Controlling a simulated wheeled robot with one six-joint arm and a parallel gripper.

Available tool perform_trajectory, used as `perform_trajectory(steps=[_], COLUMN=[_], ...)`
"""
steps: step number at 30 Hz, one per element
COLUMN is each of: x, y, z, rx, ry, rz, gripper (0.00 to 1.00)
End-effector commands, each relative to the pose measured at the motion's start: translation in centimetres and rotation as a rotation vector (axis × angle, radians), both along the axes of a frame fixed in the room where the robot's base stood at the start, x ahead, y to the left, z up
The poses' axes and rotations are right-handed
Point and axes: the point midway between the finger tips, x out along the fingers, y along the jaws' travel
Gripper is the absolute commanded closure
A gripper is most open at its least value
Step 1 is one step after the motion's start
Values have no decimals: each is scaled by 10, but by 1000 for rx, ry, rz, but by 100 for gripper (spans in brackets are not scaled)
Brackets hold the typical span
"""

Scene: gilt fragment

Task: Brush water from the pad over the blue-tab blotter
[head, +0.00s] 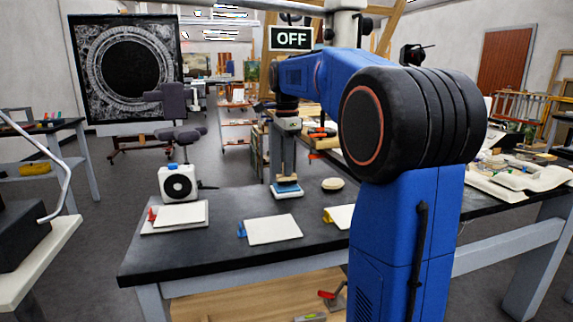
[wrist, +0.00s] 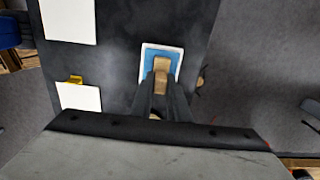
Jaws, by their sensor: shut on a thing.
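My gripper (head: 287,166) is shut on a brush with a wooden handle (wrist: 161,68), held upright at the back of the dark table. Directly below it is the blue pad (wrist: 148,62) in a white tray (head: 287,192). The brush's lower end is at the pad; whether it touches is unclear. The blue-tab blotter (head: 273,229) is a white sheet lying flat in front of the pad, slightly left, with its blue tab (head: 241,230) at its left edge. In the wrist view this sheet (wrist: 67,20) is at the upper left, its tab out of frame.
A red-tab blotter (head: 180,214) lies to the left, and a yellow-tab blotter (head: 341,217) lies to the right, partly hidden by my arm. A white fan-like box (head: 178,183) and a pale round object (head: 332,184) stand towards the back. An OFF sign (head: 291,38) hangs above.

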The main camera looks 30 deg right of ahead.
Motion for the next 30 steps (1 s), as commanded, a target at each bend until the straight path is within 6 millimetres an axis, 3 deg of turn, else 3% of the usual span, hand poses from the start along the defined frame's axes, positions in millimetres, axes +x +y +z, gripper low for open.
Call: perform_trajectory(steps=[30], x=[0], y=[0], z=[-9], rx=[0], ry=[-1], rz=[0], gripper=[100])
